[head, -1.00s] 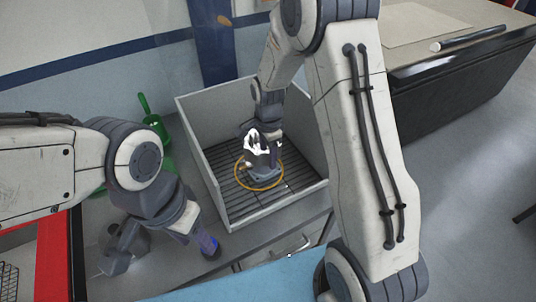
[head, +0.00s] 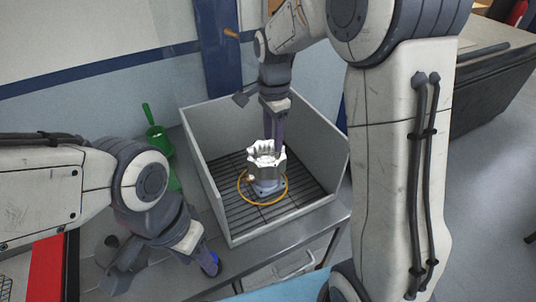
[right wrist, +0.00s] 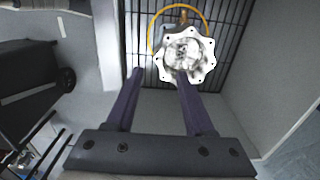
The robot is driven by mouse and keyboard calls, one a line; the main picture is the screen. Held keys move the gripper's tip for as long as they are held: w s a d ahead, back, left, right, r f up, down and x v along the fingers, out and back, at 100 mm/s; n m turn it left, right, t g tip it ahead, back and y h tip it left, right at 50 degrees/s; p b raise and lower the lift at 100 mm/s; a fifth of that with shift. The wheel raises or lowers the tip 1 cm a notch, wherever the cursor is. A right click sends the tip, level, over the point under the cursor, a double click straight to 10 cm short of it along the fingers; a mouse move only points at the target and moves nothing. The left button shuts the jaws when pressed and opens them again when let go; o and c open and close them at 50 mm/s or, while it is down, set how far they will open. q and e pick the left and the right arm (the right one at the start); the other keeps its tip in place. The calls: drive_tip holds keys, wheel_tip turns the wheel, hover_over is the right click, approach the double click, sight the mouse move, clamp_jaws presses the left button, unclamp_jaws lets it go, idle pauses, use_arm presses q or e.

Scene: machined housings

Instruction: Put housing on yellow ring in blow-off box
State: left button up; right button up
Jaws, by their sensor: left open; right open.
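The housing (head: 266,172), a silvery machined part with a scalloped flange on top, stands upright on the grate inside the grey blow-off box (head: 193,152). The yellow ring (head: 286,189) lies on the grate around its base. In the right wrist view the housing (right wrist: 188,55) is beyond the fingertips, with the ring (right wrist: 152,35) partly hidden behind it. My right gripper (head: 270,134) is open and empty, just behind and above the housing; its two fingers (right wrist: 160,74) show apart.
The box walls rise around the housing at the back and sides; the front edge is low. A green brush and dustpan (head: 155,135) are left of the box. A metal table edge (head: 290,240) runs in front. A dark cabinet (head: 490,95) stands at the right.

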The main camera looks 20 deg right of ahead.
drive_tip(key=s+a+r+n, duration=0.2)
drive_tip(key=s+a+n, duration=0.8)
drive_tip(key=s+n, duration=0.15)
drive_tip(key=s+a+f+n+y, duration=0.1)
drive_tip(key=s+f+n, duration=0.1)
drive_tip(key=s+n, duration=0.9)
drive_tip(key=s, duration=0.3)
drive_tip(key=shift+s+a+n, duration=0.3)
drive_tip(key=shift+a+n, duration=0.05)
